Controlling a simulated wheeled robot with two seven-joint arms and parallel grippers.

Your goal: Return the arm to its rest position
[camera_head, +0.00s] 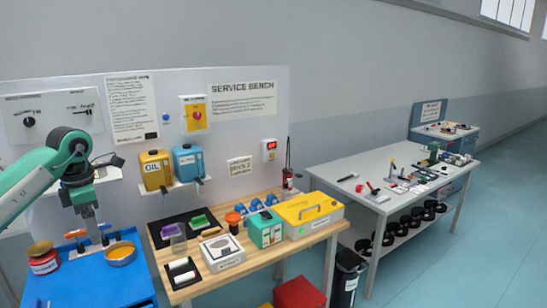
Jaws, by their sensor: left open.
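My left arm comes in from the left edge, bends at a teal elbow and hangs down over the blue table at the left. My left gripper (92,236) points downward above the table's back part, with its fingers apart. I see nothing held between them. An orange-rimmed round dish (121,254) lies just right of and in front of the gripper. A red-and-white can (43,261) with an orange-brown top stands to its left. My right gripper does not show.
The blue table (107,283) adjoins a wooden service bench (250,260) holding a yellow case (308,213), a green box (265,229) and trays. An oil canister (155,170) and a blue canister (187,162) sit on a wall shelf. Open floor (450,262) lies at right.

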